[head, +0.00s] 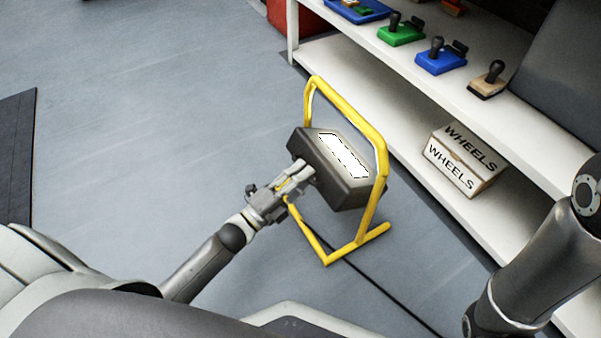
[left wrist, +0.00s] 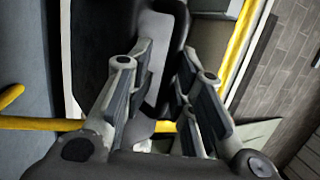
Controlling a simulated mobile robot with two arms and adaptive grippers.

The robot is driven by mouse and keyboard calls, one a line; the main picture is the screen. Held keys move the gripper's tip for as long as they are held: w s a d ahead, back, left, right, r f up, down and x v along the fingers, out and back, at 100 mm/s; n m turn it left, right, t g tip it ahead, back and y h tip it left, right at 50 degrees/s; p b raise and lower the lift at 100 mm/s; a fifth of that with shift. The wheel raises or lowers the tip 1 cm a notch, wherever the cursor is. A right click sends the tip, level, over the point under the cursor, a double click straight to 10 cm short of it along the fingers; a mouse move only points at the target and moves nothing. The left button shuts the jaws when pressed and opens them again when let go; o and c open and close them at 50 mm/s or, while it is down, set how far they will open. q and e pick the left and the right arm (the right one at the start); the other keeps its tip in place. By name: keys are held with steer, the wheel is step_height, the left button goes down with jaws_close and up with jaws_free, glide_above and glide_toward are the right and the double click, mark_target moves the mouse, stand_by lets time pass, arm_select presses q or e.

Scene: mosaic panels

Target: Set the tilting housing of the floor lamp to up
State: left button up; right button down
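The floor lamp stands on the floor with a yellow tube frame (head: 372,130) and a dark tilting housing (head: 347,187). The housing's lit white panel (head: 344,153) faces up, and the housing looks slightly tilted. My left gripper (head: 306,170) is at the housing's left, near edge. In the left wrist view, its two fingers (left wrist: 165,75) are apart, with part of the dark housing (left wrist: 105,35) close in front of them. I cannot tell whether the fingers touch it. My right arm shows at the right, but its gripper is out of view.
A white shelf unit (head: 400,110) stands just behind and right of the lamp. It carries boxes marked WHEELS (head: 463,165) and several small coloured blocks with black knobs. Open grey floor (head: 150,110) lies to the left. A dark mat (head: 15,150) is at the far left.

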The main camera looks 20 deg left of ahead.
arm_select(q)
steer(key=shift+s+d+f, duration=0.1)
steer(key=shift+f, duration=0.3)
steer(key=v, duration=1.1)
steer(key=shift+s+a+r, duration=0.2)
steer(key=shift+s+a, duration=0.1)
steer(key=shift+a, duration=0.05)
